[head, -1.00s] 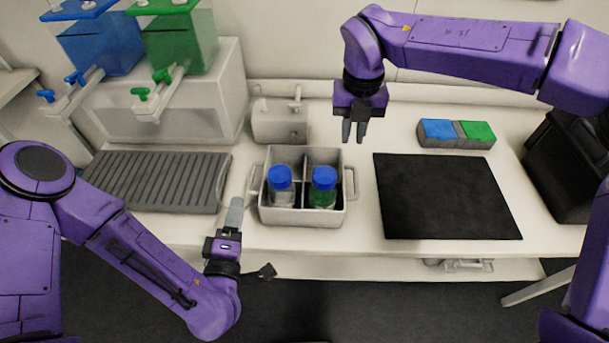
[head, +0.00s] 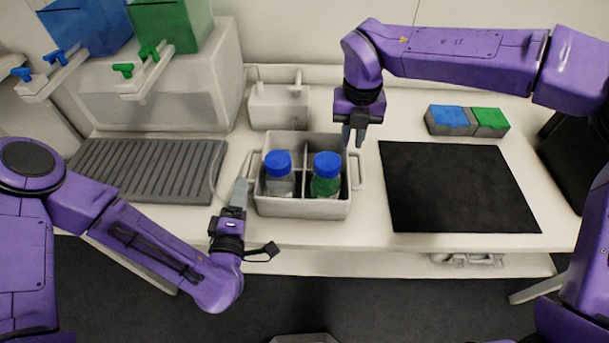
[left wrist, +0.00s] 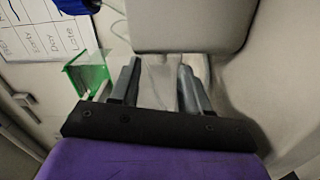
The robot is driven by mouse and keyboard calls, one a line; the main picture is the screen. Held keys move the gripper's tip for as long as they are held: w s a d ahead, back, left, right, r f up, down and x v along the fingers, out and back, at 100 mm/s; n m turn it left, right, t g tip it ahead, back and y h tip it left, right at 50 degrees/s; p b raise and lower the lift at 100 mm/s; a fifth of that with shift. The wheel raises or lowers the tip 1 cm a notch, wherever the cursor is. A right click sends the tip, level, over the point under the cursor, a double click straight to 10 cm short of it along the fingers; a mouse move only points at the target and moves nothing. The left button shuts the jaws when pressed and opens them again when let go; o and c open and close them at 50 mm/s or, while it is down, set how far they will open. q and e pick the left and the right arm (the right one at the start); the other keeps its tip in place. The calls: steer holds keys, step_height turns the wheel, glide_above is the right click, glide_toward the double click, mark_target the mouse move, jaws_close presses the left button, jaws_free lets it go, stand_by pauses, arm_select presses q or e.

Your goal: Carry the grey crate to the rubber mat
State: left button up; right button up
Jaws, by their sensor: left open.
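The grey crate (head: 303,208) stands upright on the bench, with a loop handle at each end. It holds a clear bottle (head: 279,175) and a green bottle (head: 326,176), both blue-capped. The black rubber mat (head: 455,186) lies flat to its right, with bare bench between. My left gripper (head: 239,190) is open beside the crate's left handle. In the left wrist view its fingers (left wrist: 160,85) stand apart with a pale surface between or behind them; I cannot tell whether it is the handle. My right gripper (head: 354,138) points down, fingers apart, just above and behind the right handle.
A ribbed grey tray (head: 150,170) lies left of the crate. Blue and green dispensers (head: 170,25) stand on a pale block behind. A pale fixture (head: 280,106) is behind the crate. A blue-and-green-lidded box (head: 468,121) sits behind the mat. The mat is empty.

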mark_target(245, 176)
arm_select(q)
steer(key=w, duration=0.7)
steer(key=shift+w+d, duration=0.2)
steer(key=shift+d, duration=0.2)
arm_select(e)
step_height(245, 176, down, 8)
steer(key=shift+w+r, duration=0.1)
steer(key=shift+r, duration=0.15)
arm_select(q)
steer(key=c, duration=0.3)
arm_select(e)
steer(key=c, duration=0.3)
arm_select(q)
jaws_close()
arm_select(e)
jaws_close()
steer(key=shift+r, duration=0.1)
